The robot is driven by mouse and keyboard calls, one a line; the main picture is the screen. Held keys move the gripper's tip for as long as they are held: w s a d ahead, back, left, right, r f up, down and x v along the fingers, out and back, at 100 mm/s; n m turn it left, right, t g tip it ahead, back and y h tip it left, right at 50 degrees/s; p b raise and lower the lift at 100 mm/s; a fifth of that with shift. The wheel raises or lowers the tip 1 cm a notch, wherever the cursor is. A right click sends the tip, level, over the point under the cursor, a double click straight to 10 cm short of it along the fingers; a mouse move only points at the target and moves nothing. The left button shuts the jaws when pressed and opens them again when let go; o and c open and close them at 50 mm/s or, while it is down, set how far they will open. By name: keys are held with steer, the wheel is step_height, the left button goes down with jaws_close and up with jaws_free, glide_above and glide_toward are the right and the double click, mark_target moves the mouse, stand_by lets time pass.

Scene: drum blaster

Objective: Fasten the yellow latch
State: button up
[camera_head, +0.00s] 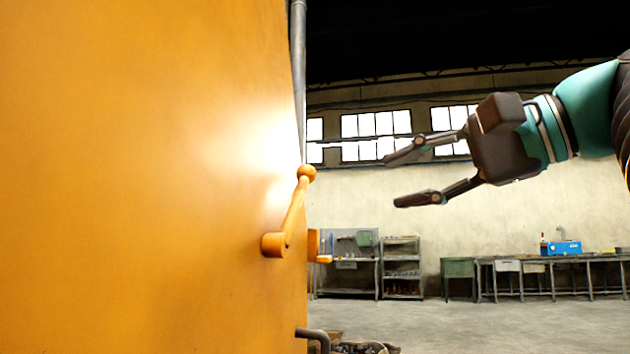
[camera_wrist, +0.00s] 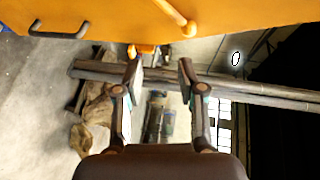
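The yellow latch (camera_head: 291,215) is a lever with a round knob at its top end and a pivot at its lower end. It is mounted near the right edge of the large yellow machine wall (camera_head: 140,170) and tilts up to the right. In the wrist view the latch (camera_wrist: 178,16) shows at the top, slightly right of centre. My gripper (camera_head: 402,176) is to the right of the latch in the head view, apart from it, with its fingers spread and nothing between them. In the wrist view my gripper (camera_wrist: 160,75) also shows open and empty.
A dark bent handle (camera_head: 314,337) sits below the latch; it also shows in the wrist view (camera_wrist: 58,30). A small yellow bracket (camera_head: 318,246) sticks out at the wall's edge. Grey pipes (camera_wrist: 230,87) cross the wrist view. Workbenches (camera_head: 545,265) stand far back.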

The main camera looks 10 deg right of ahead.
steer(key=shift+s+d+f, duration=0.15)
steer(key=shift+s+d, duration=0.45)
steer(key=shift+s, duration=0.1)
